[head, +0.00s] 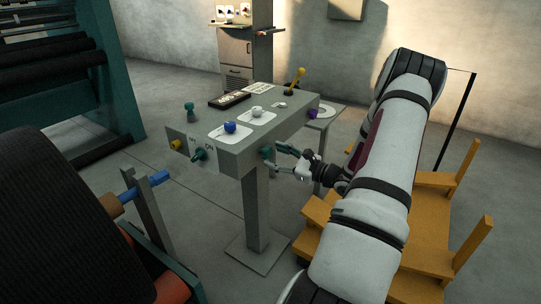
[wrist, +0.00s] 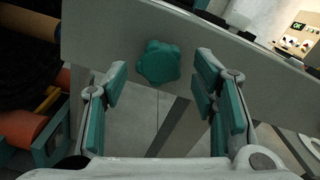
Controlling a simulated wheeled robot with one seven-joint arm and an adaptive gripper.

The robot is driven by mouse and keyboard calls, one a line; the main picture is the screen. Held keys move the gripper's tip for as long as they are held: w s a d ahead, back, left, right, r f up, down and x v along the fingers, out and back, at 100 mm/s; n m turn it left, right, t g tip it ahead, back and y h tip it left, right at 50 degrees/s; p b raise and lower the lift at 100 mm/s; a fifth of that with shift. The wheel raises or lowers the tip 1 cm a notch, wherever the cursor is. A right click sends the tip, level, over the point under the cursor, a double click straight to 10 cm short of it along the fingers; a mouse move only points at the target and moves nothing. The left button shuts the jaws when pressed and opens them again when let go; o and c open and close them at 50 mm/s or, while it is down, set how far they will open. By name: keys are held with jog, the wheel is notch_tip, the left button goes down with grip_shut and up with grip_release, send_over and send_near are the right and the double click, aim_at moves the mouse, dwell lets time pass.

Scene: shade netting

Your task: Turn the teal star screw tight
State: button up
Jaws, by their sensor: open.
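The teal star screw (wrist: 159,63) sits on the side face of the grey control console (wrist: 110,40). In the wrist view it lies ahead of my gripper (wrist: 160,85), between the lines of the two fingers and apart from them. My gripper is open and empty, with teal pads on both fingers. In the head view the star screw (head: 266,152) shows small on the console's near right side, just left of my gripper (head: 283,159). Part of the screw's shaft side is hidden.
The console (head: 256,200) stands on one post and carries a blue knob (head: 230,127), a white knob (head: 257,113), a yellow lever (head: 296,78) and a purple knob (head: 313,113). A yellow wooden rack (head: 425,235) stands right, under my arm. A large dark roll (head: 70,220) is at left.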

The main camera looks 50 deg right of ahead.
jog(key=shift+w+a+b, duration=0.1)
jog(key=shift+w+b, duration=0.35)
jog(key=shift+w, duration=0.85)
grip_shut()
jog(key=m+p, duration=0.3)
jog(key=m, duration=0.1)
jog(key=shift+r, duration=0.1)
jog(key=m+p, duration=0.2)
jog(key=m, duration=0.2)
jog(key=m+p, duration=0.2)
jog(key=m, duration=0.2)
jog(key=shift+m, duration=0.3)
jog(key=shift+m+p, duration=0.75)
jog(key=shift+m, duration=1.55)
